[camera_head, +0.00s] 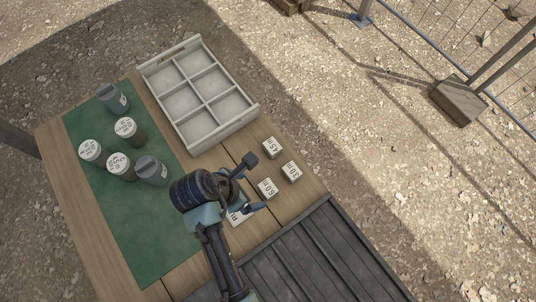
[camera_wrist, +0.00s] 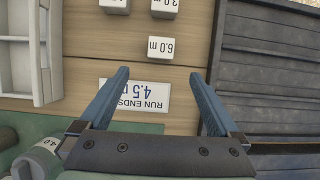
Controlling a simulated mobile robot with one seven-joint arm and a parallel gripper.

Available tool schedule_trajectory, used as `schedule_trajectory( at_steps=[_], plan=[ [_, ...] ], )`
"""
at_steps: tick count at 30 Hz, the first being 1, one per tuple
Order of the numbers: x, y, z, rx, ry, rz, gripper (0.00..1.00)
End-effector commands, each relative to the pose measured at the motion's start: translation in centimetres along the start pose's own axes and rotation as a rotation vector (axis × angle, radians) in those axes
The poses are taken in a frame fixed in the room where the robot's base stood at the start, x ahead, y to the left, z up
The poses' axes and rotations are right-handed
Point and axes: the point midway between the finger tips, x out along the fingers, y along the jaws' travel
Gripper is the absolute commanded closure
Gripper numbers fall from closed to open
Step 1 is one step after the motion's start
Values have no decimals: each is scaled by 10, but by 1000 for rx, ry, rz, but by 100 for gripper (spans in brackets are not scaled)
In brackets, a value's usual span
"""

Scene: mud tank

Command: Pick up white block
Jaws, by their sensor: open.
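Three white blocks stand on the wooden table top. The 4.5 m block (camera_head: 272,147) is farthest back, the 3.0 m block (camera_head: 291,172) is at the right, and the 6.0 m block (camera_head: 267,187) is nearest my gripper. In the wrist view the 6.0 m block (camera_wrist: 160,49) lies ahead of the fingertips, between their lines; the 3.0 m block (camera_wrist: 165,6) and another white block (camera_wrist: 115,5) are cut by the top edge. My gripper (camera_wrist: 159,75) is open and empty, above the table. A white card reading "RUN ENDS 4.5" (camera_wrist: 139,98) lies flat below it, partly covered by a finger.
A pale six-compartment tray (camera_head: 254,112) stands behind, its compartments empty. A dark ribbed surface (camera_head: 318,255) borders the table at right. Bare wood surrounds the blocks.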

Motion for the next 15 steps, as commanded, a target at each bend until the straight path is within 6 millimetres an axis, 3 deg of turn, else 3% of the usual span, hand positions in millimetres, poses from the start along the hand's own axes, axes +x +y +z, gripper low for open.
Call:
schedule_trajectory(
  at_steps=[9, 15],
  plan=[
    [58, 0, 0, 1, 1, -2, 3],
    [72, 0, 2, 3, 0, 1, 3]
  ],
)
